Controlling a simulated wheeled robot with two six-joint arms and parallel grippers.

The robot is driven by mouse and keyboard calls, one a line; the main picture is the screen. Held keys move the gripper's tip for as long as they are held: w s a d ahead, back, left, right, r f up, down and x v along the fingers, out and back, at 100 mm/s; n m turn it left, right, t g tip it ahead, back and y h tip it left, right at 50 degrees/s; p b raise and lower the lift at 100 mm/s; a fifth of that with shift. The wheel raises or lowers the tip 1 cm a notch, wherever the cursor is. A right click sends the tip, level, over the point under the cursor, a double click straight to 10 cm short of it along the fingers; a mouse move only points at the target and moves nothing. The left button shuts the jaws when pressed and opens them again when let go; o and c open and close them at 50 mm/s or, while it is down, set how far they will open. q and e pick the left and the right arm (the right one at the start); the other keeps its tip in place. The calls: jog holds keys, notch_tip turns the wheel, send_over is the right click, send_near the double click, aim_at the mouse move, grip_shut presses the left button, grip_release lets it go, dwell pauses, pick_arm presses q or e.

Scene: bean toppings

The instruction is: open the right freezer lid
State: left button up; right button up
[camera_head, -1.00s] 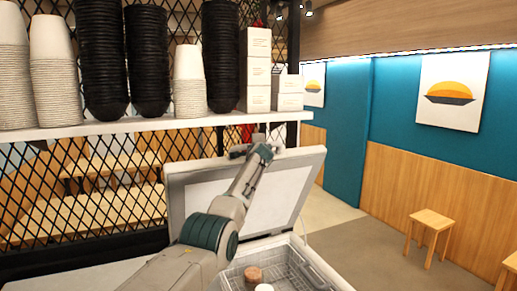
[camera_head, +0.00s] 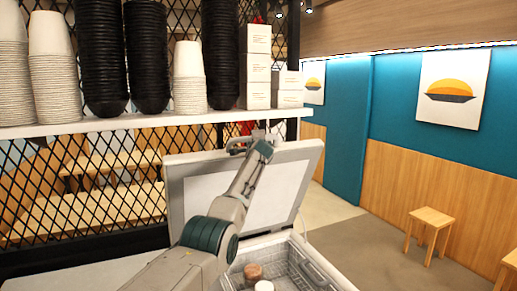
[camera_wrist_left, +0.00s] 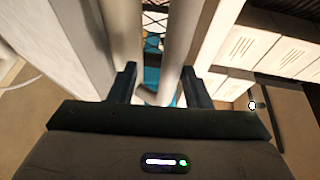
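The right freezer lid (camera_head: 302,175) is a pale panel standing raised, near upright and tilted back, behind the open freezer (camera_head: 325,268). My left arm reaches up across the inner face of the lid. My left gripper (camera_head: 246,145) is at the lid's top edge. In the left wrist view, the gripper (camera_wrist_left: 158,88) has its two dark fingers apart on either side of a pale bar (camera_wrist_left: 178,45), probably the lid handle. A gap shows beside the bar, so I see no firm grip on it. My right gripper is not in view.
Inside the freezer are a wire basket (camera_head: 290,252), a brown-topped tub (camera_head: 253,271) and a white-topped tub (camera_head: 264,286). A shelf (camera_head: 150,121) with stacked cups, black bowls (camera_head: 145,60) and white boxes (camera_head: 258,70) hangs above, before a black mesh. A stool (camera_head: 430,218) stands at right.

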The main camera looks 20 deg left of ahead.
pick_arm(q)
jog(key=b+v, duration=0.5)
jog(key=v, duration=0.5)
jog(key=shift+s, duration=0.1)
jog(key=shift+c, duration=0.4)
